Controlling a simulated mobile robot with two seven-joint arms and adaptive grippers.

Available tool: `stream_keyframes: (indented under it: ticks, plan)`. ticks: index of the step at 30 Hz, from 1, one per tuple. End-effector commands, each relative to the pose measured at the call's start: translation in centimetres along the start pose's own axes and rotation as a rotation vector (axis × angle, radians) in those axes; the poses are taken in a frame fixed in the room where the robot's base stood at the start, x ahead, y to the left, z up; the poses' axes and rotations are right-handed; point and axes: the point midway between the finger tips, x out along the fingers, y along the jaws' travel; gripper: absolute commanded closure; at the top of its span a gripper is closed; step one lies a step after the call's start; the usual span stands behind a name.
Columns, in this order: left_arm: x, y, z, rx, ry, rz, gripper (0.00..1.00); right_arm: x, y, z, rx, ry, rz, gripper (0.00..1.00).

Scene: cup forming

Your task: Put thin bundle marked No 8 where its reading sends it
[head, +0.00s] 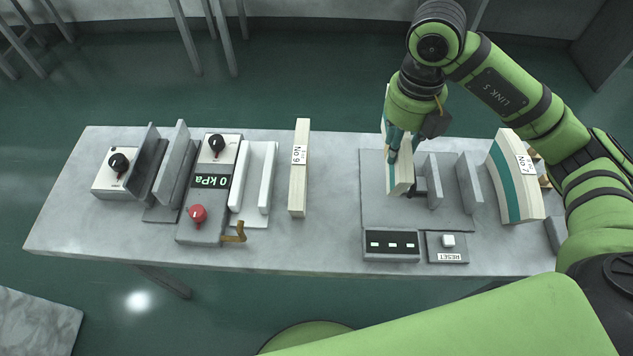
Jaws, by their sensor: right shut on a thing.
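My right gripper (404,143) is shut on a thin pale bundle (400,180) with a teal stripe. It holds the bundle upright over the grey plate of the measuring fixture (385,215), just left of the fixture's upright blocks (434,182). No label shows on the held bundle, and the gripper hides part of it. I cannot tell whether the bundle touches the plate. The fixture's black display (392,244) shows only dashes. A reset box (447,247) with a white button is beside it. My left gripper is not in view.
A bundle labelled No 9 (299,185) stands mid-table. A thicker, curved bundle labelled No 7 (515,180) stands at right, near my right arm. At left is a press with a 0 kPa display (212,181), knobs and grey plates. Bare table lies left of the fixture.

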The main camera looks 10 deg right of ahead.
Motion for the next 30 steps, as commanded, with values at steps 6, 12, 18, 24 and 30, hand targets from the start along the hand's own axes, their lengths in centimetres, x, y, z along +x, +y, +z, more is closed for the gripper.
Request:
stream_keyframes:
  ticks: [6,12,18,24,30]
  plan:
    - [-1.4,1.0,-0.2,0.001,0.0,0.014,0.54,2.1,4.3,-0.3,-0.007,0.007,0.006,1.0]
    - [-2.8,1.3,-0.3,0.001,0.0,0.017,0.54,4.5,8.6,-0.4,-0.004,0.005,0.004,1.0]
    - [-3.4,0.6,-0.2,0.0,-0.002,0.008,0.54,6.3,11.0,-0.4,-0.001,0.001,0.002,1.0]
    - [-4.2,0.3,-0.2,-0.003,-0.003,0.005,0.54,8.0,11.3,-0.5,0.001,0.005,-0.002,1.0]
    - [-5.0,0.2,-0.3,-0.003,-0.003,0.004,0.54,10.4,11.3,-0.4,0.0,0.001,0.001,1.0]
